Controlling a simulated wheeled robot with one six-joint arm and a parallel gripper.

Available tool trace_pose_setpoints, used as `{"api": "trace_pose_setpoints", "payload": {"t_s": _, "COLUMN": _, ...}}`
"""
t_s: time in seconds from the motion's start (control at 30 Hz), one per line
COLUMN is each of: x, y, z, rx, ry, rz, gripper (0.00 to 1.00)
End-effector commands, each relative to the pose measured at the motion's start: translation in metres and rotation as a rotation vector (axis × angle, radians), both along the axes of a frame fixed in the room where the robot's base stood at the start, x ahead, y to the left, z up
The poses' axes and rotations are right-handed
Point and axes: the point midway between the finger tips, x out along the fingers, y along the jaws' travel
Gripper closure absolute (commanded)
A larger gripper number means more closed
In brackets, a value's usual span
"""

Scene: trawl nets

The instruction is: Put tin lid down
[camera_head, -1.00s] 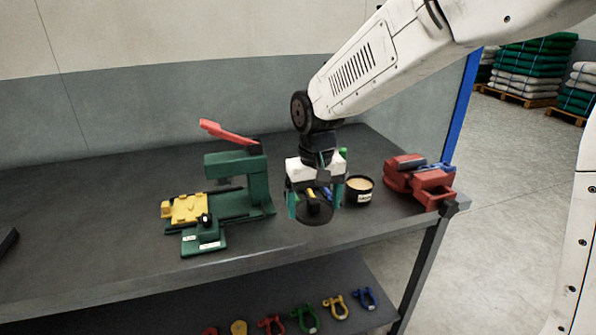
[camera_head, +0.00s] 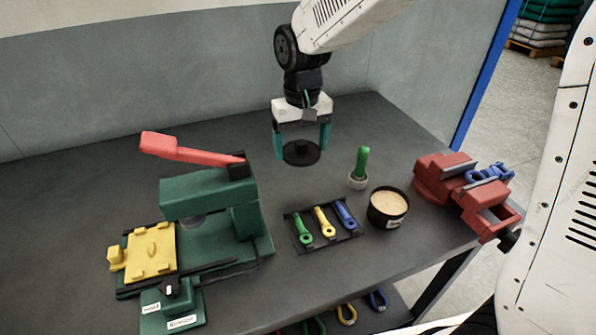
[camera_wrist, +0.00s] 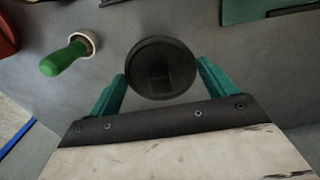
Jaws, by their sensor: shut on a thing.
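In the wrist view the lid (camera_wrist: 161,68) sits between the fingertips. The open tin (camera_head: 388,207), black with a pale tan filling, stands to the right and nearer the front, apart from the lid.
A green-handled brush (camera_head: 360,167) stands beside the tin. A black tray (camera_head: 326,249) holds green, yellow and blue pieces. A green press (camera_head: 215,205) with a red lever is at left, a red vise (camera_head: 465,190) at right. The bench (camera_head: 235,128) is clear around the lid.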

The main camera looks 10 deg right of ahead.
Motion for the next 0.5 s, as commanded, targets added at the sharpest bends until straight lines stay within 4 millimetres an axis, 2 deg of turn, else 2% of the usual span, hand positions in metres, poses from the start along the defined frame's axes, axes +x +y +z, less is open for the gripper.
{"api": "trace_pose_setpoints", "payload": {"t_s": 0.23, "x": 0.000, "y": -0.002, "z": -0.045, "rx": -0.002, "ry": 0.005, "rz": -0.002, "gripper": 0.39}}
{"api": "trace_pose_setpoints", "payload": {"t_s": 0.5, "x": -0.001, "y": -0.001, "z": -0.069, "rx": -0.002, "ry": 0.004, "rz": -0.001, "gripper": 0.39}}
